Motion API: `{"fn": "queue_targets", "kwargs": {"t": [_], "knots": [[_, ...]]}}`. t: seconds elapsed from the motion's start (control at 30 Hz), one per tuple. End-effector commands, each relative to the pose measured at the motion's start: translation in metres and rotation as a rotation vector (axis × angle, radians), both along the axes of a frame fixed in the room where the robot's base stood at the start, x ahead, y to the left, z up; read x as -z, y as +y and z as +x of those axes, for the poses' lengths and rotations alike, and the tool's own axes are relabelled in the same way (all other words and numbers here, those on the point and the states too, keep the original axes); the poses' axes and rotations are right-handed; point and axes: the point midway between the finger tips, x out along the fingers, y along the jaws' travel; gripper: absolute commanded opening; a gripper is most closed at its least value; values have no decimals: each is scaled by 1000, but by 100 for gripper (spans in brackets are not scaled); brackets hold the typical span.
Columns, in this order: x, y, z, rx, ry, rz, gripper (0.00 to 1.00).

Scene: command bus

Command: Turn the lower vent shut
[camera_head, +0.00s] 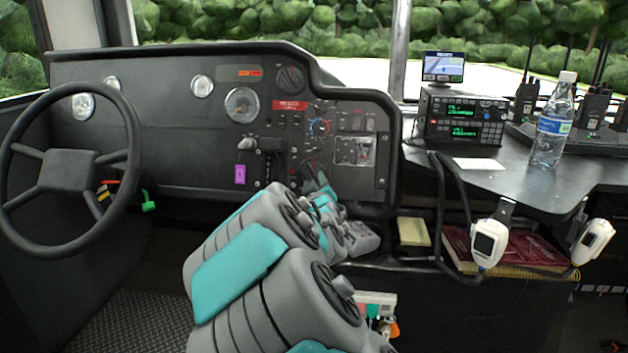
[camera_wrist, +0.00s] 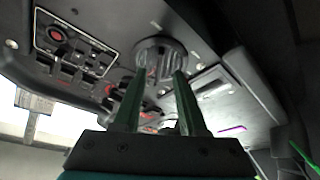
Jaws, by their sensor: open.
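The lower vent (camera_head: 309,168) is a dark round vent low on the dashboard, partly hidden behind my gripper in the head view. In the wrist view the lower vent (camera_wrist: 160,47) is a round slatted disc just beyond the fingertips. My gripper (camera_head: 321,180) is in front of it, with its two green fingers apart and nothing between them. In the wrist view the fingers of my gripper (camera_wrist: 159,76) point at the vent's near edge; I cannot tell whether they touch it. The upper vent (camera_head: 290,79) is higher on the same panel.
A framed switch panel (camera_head: 355,151) is right of the lower vent, and a lever (camera_head: 271,145) is to its left. The steering wheel (camera_head: 70,170) is far left. A side desk with a radio (camera_head: 462,118) and a bottle (camera_head: 553,120) is at right.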

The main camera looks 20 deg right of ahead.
Motion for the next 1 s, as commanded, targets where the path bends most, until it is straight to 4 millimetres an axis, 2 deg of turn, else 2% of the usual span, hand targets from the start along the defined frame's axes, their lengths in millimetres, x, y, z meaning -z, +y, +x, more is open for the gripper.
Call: {"fn": "queue_targets", "kwargs": {"t": [0.2, 0.4, 1.0], "knots": [[-2, 13, -29, -2, -3, -1, 41], [-2, 17, -43, 0, -2, -1, 41], [-1, 19, -46, 1, 6, 8, 41]]}}
